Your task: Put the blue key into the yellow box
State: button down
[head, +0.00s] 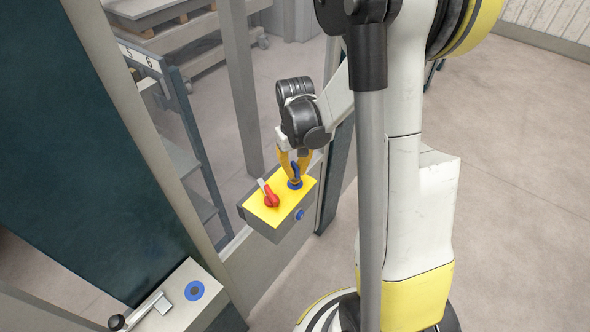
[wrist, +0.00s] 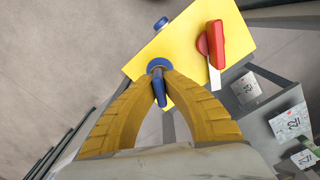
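The yellow box (head: 283,207) has a yellow top face and grey sides, and is mounted on the machine frame. Its top carries a round blue lock ring (head: 295,184) near the far end. The blue key (head: 295,170) stands at this ring, between the fingers of my gripper (head: 294,175). In the wrist view both yellow fingers close around the blue key (wrist: 158,90), whose tip end is at the ring on the yellow box (wrist: 185,42). How deep the key sits is hidden.
A red key or switch (head: 271,199) with a pale tag sits on the same yellow face, close to my gripper. A grey panel (head: 170,318) with a blue ring and a lever handle is at lower left. Metal posts stand behind; open floor lies right.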

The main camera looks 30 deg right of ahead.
jog(key=shift+f+b, duration=0.8)
jog(key=shift+f, duration=0.15)
jog(key=c, duration=1.5)
grip_release()
jog(key=shift+c, duration=0.2)
jog(key=shift+r, duration=0.1)
notch_tip(320, 180, up, 12)
jog(key=shift+f, duration=0.1)
jog(key=s+a+f+n+t+b, duration=0.1)
jog(key=s+a+f+t+b, duration=0.3)
jog(key=a+b, duration=0.4)
jog(key=n+t+b, duration=0.1)
jog(key=t+b, duration=0.2)
jog(key=b, duration=0.6)
send_near(273, 225)
jog(key=w+f, duration=0.1)
jog(key=w+a+f, duration=0.1)
jog(key=w+f, duration=0.1)
jog(key=shift+w+f, duration=0.1)
jog(key=shift+f, duration=0.05)
